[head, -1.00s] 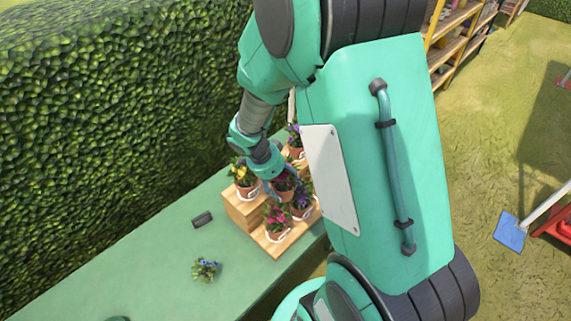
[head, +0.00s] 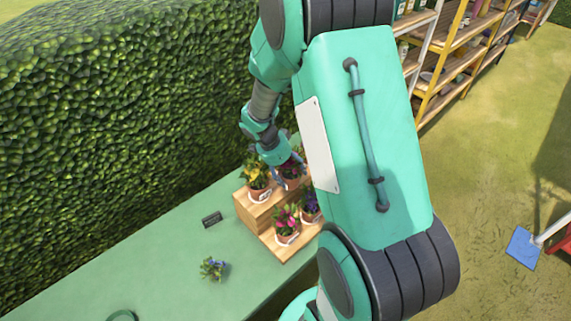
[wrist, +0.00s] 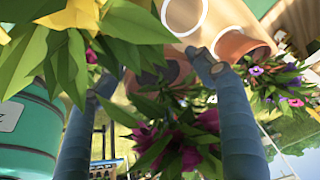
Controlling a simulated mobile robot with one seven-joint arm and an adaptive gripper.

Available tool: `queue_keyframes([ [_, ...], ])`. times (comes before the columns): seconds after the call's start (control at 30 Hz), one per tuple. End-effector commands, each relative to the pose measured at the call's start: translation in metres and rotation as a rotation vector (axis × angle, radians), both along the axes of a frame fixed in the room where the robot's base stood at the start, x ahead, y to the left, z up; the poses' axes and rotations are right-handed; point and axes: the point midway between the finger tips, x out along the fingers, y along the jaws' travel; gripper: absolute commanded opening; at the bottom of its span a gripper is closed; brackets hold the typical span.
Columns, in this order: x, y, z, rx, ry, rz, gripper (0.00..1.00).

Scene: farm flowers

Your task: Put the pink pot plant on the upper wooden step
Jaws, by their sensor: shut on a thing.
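My gripper (head: 286,168) is shut on a potted plant with dark pink flowers (head: 294,182), over the upper wooden step (head: 262,214) and right of the yellow pot plant (head: 257,180). Whether its pot touches the step cannot be told. In the wrist view my gripper's fingers (wrist: 155,80) flank the magenta flowers (wrist: 190,155) and leaves, which partly hide the pot. Another pink pot plant (head: 286,222) stands upright on the lower wooden step (head: 290,251), beside a purple pot plant (head: 311,206).
Yellow flowers (wrist: 75,15) crowd the left finger in the wrist view. A tipped-looking terracotta pot (wrist: 240,45) shows on the right. A hedge (head: 120,110) stands behind.

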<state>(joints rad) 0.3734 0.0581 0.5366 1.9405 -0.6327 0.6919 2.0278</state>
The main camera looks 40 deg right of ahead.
Motion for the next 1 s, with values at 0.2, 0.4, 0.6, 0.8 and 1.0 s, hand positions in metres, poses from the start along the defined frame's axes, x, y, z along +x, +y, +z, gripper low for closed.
queue_keyframes([
  [0.2, 0.027, -0.017, -0.003, 0.000, 0.001, -0.001, 0.27],
  [0.4, 0.051, -0.031, -0.006, 0.000, -0.001, -0.002, 0.27],
  [0.6, 0.067, -0.040, -0.008, 0.000, 0.001, 0.000, 0.27],
  [0.8, 0.072, -0.043, -0.007, 0.000, -0.001, 0.000, 0.27],
  [1.0, 0.071, -0.043, -0.008, 0.000, 0.000, 0.000, 0.27],
])
